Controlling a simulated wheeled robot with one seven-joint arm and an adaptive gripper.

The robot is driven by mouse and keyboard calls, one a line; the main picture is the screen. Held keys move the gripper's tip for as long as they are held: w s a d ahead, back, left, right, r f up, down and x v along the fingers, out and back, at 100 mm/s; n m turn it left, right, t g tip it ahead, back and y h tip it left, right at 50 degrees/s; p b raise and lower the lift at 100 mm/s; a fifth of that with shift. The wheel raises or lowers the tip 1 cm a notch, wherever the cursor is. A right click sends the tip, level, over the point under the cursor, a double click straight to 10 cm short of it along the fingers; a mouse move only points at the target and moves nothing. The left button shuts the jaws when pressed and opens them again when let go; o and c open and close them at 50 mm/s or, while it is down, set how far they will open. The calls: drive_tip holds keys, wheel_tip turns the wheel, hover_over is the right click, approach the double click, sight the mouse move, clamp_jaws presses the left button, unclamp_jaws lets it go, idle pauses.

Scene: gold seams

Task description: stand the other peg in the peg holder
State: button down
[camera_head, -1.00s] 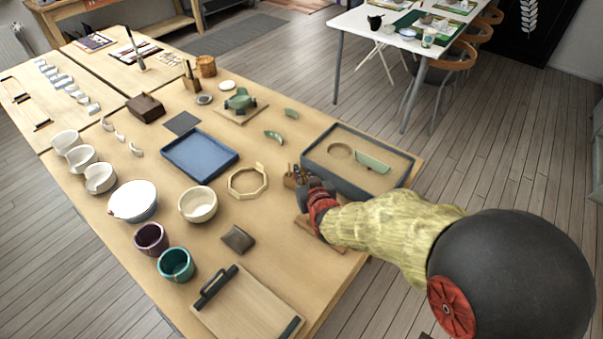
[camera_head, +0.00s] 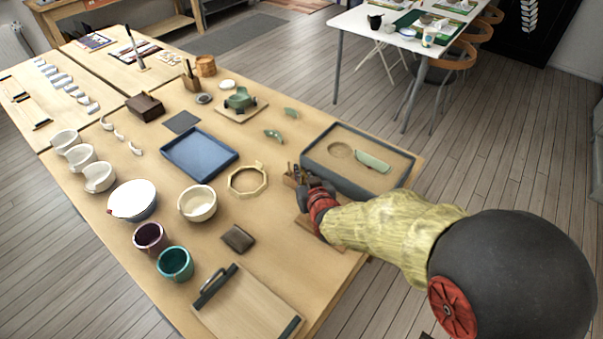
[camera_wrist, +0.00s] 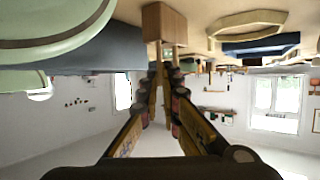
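The peg holder is a small wooden block (camera_wrist: 163,22) at the top of the wrist view, which shows the place upside down. In the head view the holder (camera_head: 292,180) stands by the front-left corner of the grey tray, partly behind my gripper (camera_head: 312,190). In the wrist view my gripper (camera_wrist: 166,76) has its fingertips close together at the holder. A thin tan peg (camera_wrist: 160,97) shows between the fingers, in line with the holder, and the fingers look closed on it. Whether its end is seated is hidden. Thin dark-tipped sticks show at the holder in the head view.
The grey tray (camera_head: 315,163) with a green shard (camera_head: 372,162) is close to the right of the holder. An octagonal wooden frame (camera_head: 248,193) lies to the left, with a blue tray (camera_head: 165,153) beyond. A dark block (camera_head: 238,239) lies on clear table nearer.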

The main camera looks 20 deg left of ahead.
drive_tip(key=c, duration=2)
unclamp_jaws()
drive_tip(key=o, duration=0.3)
drive_tip(key=shift+o, duration=1.1)
drive_tip(key=shift+r, duration=0.1)
wheel_tip(320, 180, up, 6)
drive_tip(key=p, duration=0.3)
